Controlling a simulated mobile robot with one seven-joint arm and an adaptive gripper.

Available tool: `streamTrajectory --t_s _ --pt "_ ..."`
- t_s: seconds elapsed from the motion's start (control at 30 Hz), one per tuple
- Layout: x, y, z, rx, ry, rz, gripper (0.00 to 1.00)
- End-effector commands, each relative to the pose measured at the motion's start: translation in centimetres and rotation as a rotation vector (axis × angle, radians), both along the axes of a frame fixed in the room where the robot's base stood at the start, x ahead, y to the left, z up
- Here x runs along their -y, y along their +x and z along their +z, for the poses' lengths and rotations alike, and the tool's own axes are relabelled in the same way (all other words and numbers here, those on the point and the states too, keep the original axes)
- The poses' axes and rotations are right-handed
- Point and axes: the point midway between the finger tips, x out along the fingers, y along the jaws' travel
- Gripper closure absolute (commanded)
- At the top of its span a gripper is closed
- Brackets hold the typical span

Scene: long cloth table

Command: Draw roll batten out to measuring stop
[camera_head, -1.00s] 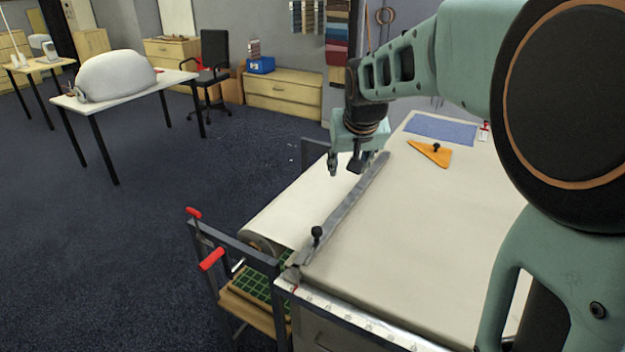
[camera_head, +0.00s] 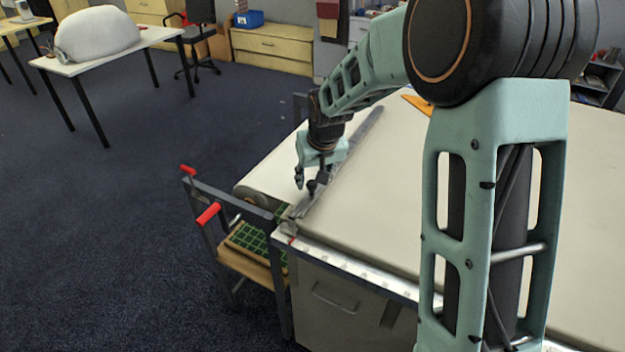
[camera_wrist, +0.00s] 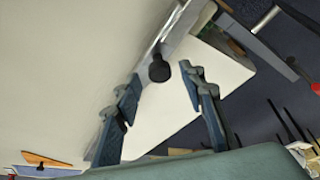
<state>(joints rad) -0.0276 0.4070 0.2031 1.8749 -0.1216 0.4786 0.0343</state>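The roll batten (camera_head: 352,143) is a long grey metal bar lying along the left part of the cloth-covered table, with a black knob (camera_wrist: 158,68) near its front end. My gripper (camera_head: 309,180) is low over the batten's front end. In the wrist view its two fingers are spread, with the knob showing between and just beyond the fingertips. I see no grip on the knob; whether a finger touches it I cannot tell. A white scale strip (camera_head: 355,266) runs along the table's front edge, with a small red mark (camera_head: 292,240) near its left end. I cannot make out a separate measuring stop.
A dark rack (camera_head: 232,197) with red handles (camera_head: 208,213) stands left of the table, close to the batten's front end. A green gridded tray (camera_head: 250,240) sits low in it. An orange triangle (camera_wrist: 45,160) lies on the cloth.

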Motion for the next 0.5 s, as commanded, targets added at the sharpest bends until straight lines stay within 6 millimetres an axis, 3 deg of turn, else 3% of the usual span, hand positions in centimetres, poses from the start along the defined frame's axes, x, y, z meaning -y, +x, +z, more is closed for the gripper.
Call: streamTrajectory --t_s 0.43,0.5 --pt "-0.14 0.45 -1.05 0.001 0.000 0.001 0.62" --pt "-0.15 0.45 -1.05 0.001 0.000 0.001 0.70"
